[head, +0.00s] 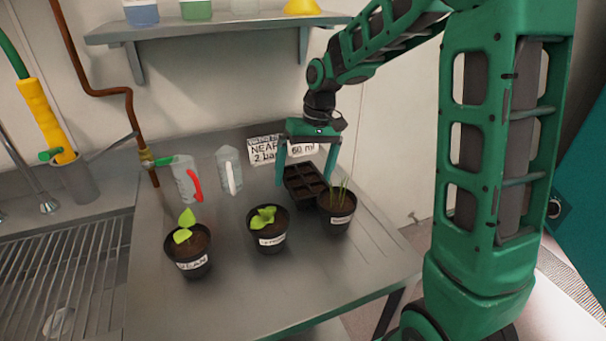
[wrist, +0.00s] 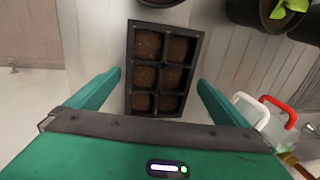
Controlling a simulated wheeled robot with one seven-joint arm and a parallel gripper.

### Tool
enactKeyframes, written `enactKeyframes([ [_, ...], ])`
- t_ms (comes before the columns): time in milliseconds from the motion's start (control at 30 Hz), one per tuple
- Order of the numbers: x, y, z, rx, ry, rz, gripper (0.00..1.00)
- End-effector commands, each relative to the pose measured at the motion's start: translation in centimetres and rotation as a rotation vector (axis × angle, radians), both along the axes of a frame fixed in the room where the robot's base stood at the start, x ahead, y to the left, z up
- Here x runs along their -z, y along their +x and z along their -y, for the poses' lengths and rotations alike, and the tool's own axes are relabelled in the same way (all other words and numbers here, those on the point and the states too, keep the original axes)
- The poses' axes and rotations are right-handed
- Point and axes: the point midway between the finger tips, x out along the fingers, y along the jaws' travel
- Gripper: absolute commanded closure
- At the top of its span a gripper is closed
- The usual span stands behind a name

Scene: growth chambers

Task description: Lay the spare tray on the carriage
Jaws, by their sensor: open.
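The spare tray is a small black seedling tray (head: 302,187) with several soil-filled cells, on the metal bench near its right back. My gripper (head: 309,172) is pointed down above the tray with its two green fingers spread. In the wrist view the tray (wrist: 130,72) lies between the open fingers of my gripper (wrist: 160,85), with a gap on each side. The fingers appear not to touch it. No carriage can be made out in either view.
Three potted plants stand close by: one with grassy leaves (head: 338,217) right beside the tray, a middle one (head: 268,238) and a left one (head: 189,262). Two jugs, one red-handled (head: 184,180) and one white-handled (head: 229,170), stand behind. A sink grid (head: 60,285) is at left.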

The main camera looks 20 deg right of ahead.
Motion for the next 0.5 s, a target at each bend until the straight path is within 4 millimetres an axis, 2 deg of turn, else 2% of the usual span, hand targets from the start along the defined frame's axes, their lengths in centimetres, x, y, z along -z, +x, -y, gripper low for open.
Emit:
enactKeyframes([
  [167,-2.2,0.1,0.4,0.001,0.000,0.006,0.01],
  [500,-8.7,0.1,1.6,0.000,-0.001,0.005,0.01],
])
